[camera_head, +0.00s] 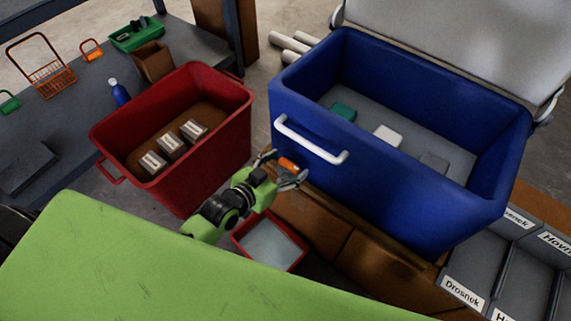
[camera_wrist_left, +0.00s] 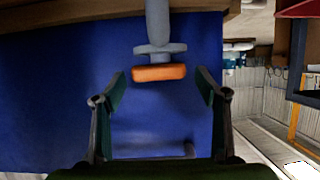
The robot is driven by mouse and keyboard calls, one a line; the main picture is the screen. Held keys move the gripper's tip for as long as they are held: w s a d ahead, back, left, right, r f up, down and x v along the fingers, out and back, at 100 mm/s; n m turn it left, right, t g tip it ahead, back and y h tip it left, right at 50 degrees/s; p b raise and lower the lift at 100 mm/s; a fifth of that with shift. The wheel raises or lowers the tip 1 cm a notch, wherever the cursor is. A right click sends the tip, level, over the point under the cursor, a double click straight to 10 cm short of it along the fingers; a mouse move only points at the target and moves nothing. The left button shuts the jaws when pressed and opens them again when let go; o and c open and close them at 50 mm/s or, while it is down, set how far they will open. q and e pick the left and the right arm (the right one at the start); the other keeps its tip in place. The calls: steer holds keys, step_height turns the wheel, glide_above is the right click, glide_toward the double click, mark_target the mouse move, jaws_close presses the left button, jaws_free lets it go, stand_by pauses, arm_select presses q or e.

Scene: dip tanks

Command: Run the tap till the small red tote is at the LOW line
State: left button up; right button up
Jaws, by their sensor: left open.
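The small red tote (camera_head: 236,241) sits low in front of the blue tank, below my left arm. Pale grey content shows inside it; no LOW line can be made out. The tap's orange handle (camera_head: 288,163) is at the blue tank's front wall, and it shows on a grey stem in the left wrist view (camera_wrist_left: 158,73). My left gripper (camera_head: 287,172) is open at the tap, its fingertips on either side of the orange handle in the wrist view (camera_wrist_left: 160,85), with gaps visible. The tap's spout is hidden. My right gripper is not in view.
The large blue tank (camera_head: 400,185) has a white handle (camera_head: 310,140) just above my left gripper and several blocks inside. A red bin (camera_head: 222,135) with grey blocks stands to the left. Labelled grey bins (camera_head: 485,265) are at right. Brown boards (camera_head: 370,262) lie under the tank.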

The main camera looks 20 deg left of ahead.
arm_select(q)
steer(key=shift+s, duration=0.15)
steer(key=v, duration=1.1)
steer(key=shift+s+r, duration=0.2)
steer(key=shift+s, duration=0.1)
steer(key=shift+a, duration=0.15)
